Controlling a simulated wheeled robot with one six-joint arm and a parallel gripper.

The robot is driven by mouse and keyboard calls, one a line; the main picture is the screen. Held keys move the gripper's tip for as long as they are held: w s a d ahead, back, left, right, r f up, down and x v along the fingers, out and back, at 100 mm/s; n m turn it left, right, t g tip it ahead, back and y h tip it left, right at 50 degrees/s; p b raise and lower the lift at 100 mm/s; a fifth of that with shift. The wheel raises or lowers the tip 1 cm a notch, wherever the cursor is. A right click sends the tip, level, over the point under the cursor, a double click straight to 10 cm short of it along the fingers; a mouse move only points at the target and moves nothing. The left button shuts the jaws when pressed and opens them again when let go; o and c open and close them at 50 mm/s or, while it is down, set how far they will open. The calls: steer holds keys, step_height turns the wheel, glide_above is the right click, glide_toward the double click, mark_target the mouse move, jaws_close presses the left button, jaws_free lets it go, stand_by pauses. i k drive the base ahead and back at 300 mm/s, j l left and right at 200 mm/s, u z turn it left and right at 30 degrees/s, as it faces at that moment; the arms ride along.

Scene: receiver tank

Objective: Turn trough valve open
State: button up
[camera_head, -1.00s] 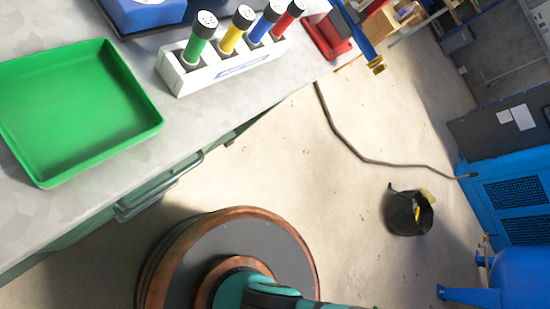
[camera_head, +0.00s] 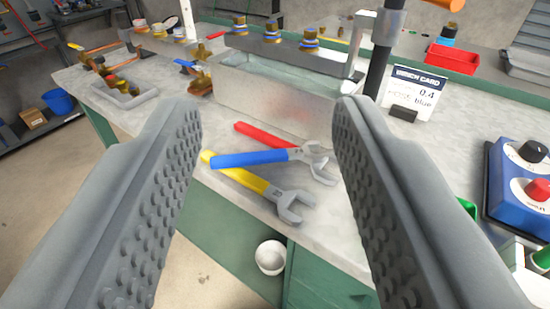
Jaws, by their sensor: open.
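The trough (camera_head: 245,97), a long metal-grey box, stands on the bench beyond my gripper. Brass fittings (camera_head: 200,80) with a small blue handle (camera_head: 184,65) sit at its left end. These look like the trough valve, but they are too small to tell whether the valve is open or shut. My gripper (camera_head: 268,108) is open and empty, its two ribbed grey fingers wide apart.
Wrenches with red, blue (camera_head: 250,158) and yellow (camera_head: 240,177) handles lie on the bench (camera_head: 330,233) before the trough. A bench card (camera_head: 413,90) and black post (camera_head: 382,55) stand right of it. A blue control box (camera_head: 515,175) is at right. Open floor lies at lower left.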

mark_target(198, 68)
steer(key=i+j+z, duration=0.1)
steer(key=i+j, duration=0.5)
steer(key=i, duration=0.15)
